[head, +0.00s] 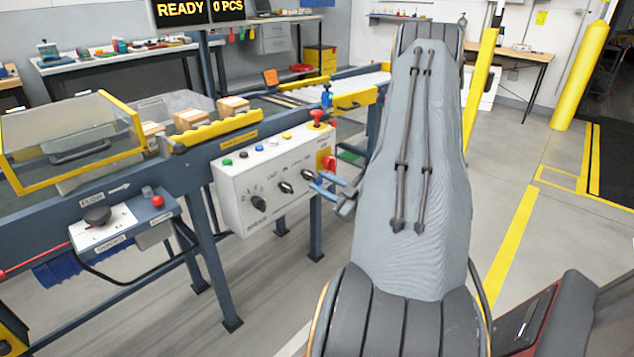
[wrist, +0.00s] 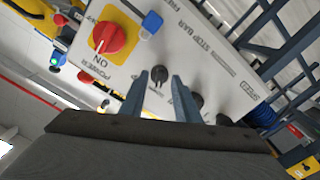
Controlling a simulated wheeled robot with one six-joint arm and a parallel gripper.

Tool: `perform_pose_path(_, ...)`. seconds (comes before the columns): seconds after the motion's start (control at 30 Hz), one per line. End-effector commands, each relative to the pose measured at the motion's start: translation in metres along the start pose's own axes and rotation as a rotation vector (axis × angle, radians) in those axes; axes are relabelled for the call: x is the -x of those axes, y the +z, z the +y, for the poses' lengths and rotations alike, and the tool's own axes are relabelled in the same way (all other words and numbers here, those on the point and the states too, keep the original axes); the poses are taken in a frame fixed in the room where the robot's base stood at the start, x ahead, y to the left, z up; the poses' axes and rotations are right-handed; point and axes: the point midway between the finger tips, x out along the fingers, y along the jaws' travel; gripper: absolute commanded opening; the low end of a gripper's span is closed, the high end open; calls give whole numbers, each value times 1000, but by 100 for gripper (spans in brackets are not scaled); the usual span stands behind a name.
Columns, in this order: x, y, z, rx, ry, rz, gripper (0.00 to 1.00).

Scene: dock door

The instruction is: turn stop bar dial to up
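A white control box (head: 272,180) is fixed to the conveyor's near side, with a row of black dials on its front. My gripper (head: 318,184) reaches its face from the right. In the wrist view its two blue-grey fingers (wrist: 159,76) are apart, one on each side of a small black dial (wrist: 158,77), which also shows in the head view (head: 307,176). I cannot tell whether the fingers touch it. The words STOP BAR (wrist: 190,38) are printed near this dial. Its exact pointer setting is too small to read.
A red power knob on a yellow plate (wrist: 103,42) sits beside the dial, with a blue part (wrist: 151,24) nearby. A middle dial (head: 285,187) and a larger dial (head: 258,203) stand to the left. A red mushroom button (head: 318,117) tops the box's right end.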

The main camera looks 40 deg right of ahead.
Motion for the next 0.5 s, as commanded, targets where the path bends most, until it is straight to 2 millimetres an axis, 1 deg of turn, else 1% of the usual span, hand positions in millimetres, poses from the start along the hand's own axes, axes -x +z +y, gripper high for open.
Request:
perform_pose_path(0.03, -7, 0, 0, 0, -1, 0, 29)
perform_pose_path(0.1, -14, 0, -1, 0, -1, 1, 29)
perform_pose_path(0.2, -19, 0, 0, 0, 1, 0, 29)
perform_pose_path(0.5, -21, 0, 0, 0, 1, -1, 29)
